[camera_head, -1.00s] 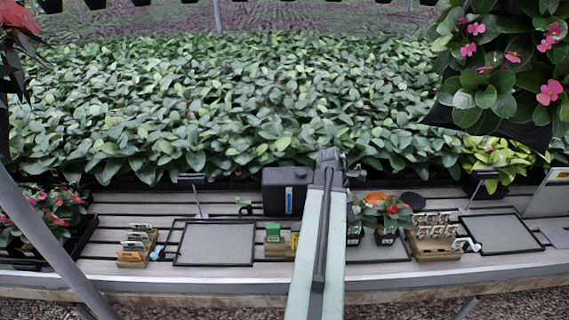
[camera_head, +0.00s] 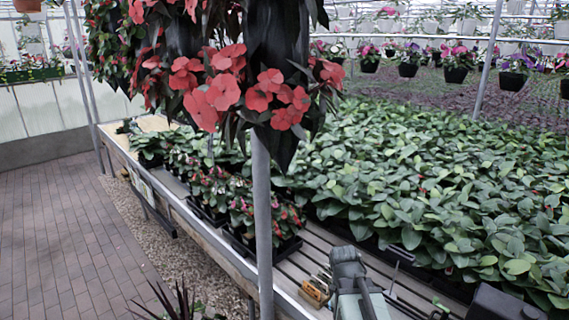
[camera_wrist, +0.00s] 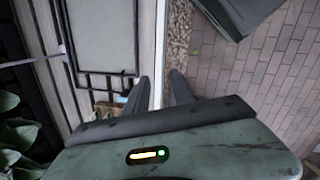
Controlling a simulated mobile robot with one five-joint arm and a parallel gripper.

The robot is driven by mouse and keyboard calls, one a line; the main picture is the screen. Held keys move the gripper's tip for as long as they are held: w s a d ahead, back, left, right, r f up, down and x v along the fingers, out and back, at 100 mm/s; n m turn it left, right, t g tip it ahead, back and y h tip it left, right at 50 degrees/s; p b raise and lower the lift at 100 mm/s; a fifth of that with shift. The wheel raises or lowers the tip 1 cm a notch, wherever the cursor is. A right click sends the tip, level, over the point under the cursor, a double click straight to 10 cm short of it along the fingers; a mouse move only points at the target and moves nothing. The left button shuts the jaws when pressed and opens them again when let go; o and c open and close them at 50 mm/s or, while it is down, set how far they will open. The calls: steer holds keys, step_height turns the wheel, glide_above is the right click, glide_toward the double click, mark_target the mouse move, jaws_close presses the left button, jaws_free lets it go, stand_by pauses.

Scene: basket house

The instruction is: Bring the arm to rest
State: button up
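My arm reaches out from the bottom right of the head view, with my gripper (camera_head: 347,262) at its far end above the bench edge. The fingertips cannot be made out there. In the wrist view, my gripper's two dark fingers (camera_wrist: 160,85) stand apart, with the bench's pale edge and gravel showing between them. Nothing is held between them.
The slatted bench (camera_head: 303,262) carries potted red flowers (camera_head: 265,220) and a wooden label holder (camera_head: 315,290). A grey post (camera_head: 262,220) and hanging red flowers (camera_head: 240,90) stand close left of my arm. A black-framed grey mat (camera_wrist: 100,35) lies below. Brick floor (camera_head: 70,240) is open at left.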

steer(key=s+a+m+y, duration=0.1)
steer(key=s+a+m, duration=0.1)
steer(key=a+m, duration=0.4)
steer(key=m, duration=0.5)
steer(key=shift+a+y, duration=0.3)
steer(key=shift+f, duration=0.15)
